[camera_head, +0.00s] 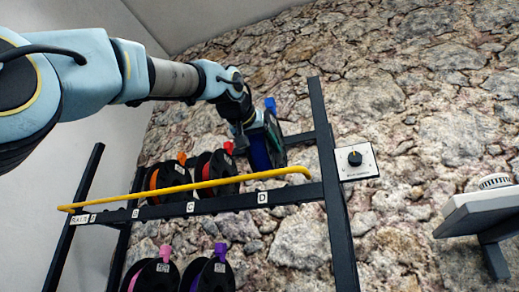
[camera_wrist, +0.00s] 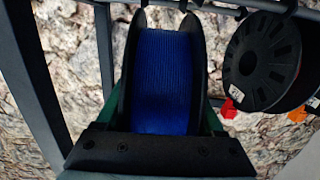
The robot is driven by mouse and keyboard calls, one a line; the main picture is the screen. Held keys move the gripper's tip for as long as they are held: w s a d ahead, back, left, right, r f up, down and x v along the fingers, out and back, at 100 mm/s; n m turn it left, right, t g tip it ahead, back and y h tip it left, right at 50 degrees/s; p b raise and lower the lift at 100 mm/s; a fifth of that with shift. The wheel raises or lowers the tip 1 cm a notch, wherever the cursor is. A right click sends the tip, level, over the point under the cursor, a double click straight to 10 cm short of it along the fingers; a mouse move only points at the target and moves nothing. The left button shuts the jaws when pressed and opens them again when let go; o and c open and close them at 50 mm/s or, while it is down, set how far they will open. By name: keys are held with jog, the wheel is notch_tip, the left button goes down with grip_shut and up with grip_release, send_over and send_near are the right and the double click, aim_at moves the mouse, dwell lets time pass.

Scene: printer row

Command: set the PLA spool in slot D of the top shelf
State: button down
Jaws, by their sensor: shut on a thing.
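My gripper (camera_head: 254,124) is shut on a spool with blue filament (camera_head: 258,151), black flanges and a blue tag at its top. The spool stands upright at the right end of the top shelf (camera_head: 225,201), above and behind the slot D label (camera_head: 262,197). I cannot tell whether it touches the shelf. In the wrist view, the blue spool (camera_wrist: 162,80) fills the middle between the fingers, with green strips beside its flanges. A black spool with a red tag (camera_head: 216,172) stands left of it, above label C (camera_head: 190,207).
A yellow bar (camera_head: 190,187) runs along the shelf front. A spool with an orange tag (camera_head: 166,178) stands farther left. A black post (camera_head: 331,180) closes the right end, with a dial plate (camera_head: 356,162) beside it. More spools (camera_head: 208,273) sit below.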

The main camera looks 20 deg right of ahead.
jog(key=p+x, duration=0.1)
jog(key=x, duration=0.1)
jog(key=p+x, duration=0.2)
jog(key=x, duration=0.1)
jog(key=r+p+x, duration=0.1)
jog(key=x, duration=0.2)
jog(key=shift+w+d+p, duration=0.15)
jog(key=shift+p, duration=0.2)
jog(key=shift+w+d+f, duration=0.2)
jog(key=shift+w+f, duration=0.05)
notch_tip(320, 180, down, 2)
jog(key=b, duration=0.2)
jog(key=shift+s+a+f+b, duration=0.1)
jog(key=shift+f+b, duration=0.15)
jog(key=shift+b, duration=0.1)
